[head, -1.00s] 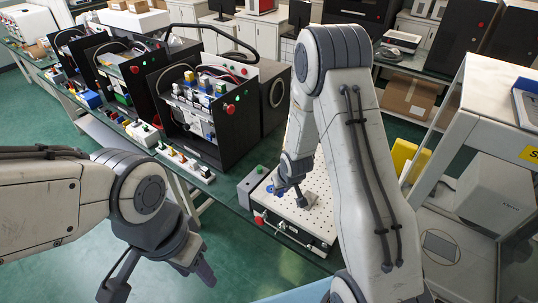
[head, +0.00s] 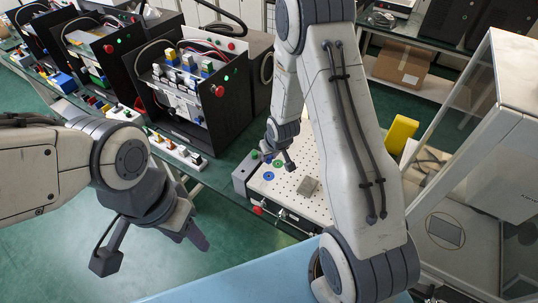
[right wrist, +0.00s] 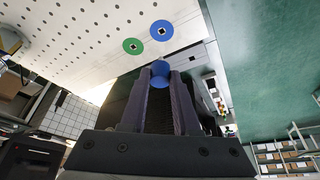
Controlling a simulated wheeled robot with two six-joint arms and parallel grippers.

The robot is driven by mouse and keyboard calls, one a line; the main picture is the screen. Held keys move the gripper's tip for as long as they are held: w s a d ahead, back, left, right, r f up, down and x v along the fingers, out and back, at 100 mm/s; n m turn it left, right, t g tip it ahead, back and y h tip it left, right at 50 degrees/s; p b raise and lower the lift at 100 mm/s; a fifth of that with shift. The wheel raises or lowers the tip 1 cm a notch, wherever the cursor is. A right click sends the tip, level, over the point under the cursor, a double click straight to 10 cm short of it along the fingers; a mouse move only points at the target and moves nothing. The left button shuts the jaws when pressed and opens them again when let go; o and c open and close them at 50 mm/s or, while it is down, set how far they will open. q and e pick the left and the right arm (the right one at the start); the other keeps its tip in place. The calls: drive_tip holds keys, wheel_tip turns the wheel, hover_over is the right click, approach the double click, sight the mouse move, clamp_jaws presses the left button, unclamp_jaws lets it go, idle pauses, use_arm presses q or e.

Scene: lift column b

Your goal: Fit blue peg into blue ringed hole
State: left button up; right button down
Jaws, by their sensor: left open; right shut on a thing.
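The blue peg (right wrist: 160,73) shows as a blue round end between the fingers of my right gripper (right wrist: 161,80), which is shut on it. The blue ringed hole (right wrist: 162,30) lies on the white perforated board just beyond the peg in the right wrist view, apart from it in the picture. The blue ring also shows in the head view (head: 269,176), with my right gripper (head: 279,160) close to it at the board's far left part. The peg's height above the board is unclear. My left gripper (head: 153,250) is open and empty over the green floor.
A green ringed hole (right wrist: 132,45) is beside the blue one. A grey block (head: 308,188) sits on the white board (head: 318,205). A grey box with a green button (head: 246,172) stands at the board's left edge. Black equipment cases (head: 205,85) stand behind.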

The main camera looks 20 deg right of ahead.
drive_tip(key=b, duration=0.5)
hover_over(268, 174)
drive_tip(key=s, duration=0.2)
drive_tip(key=shift+w+f, duration=0.15)
drive_tip(key=shift+f, duration=2.6)
drive_tip(key=shift+f+p, duration=0.2)
drive_tip(key=shift+p, duration=0.1)
drive_tip(key=shift+f, duration=0.35)
drive_tip(key=shift+f, duration=1)
drive_tip(key=c, duration=0.6)
unclamp_jaws()
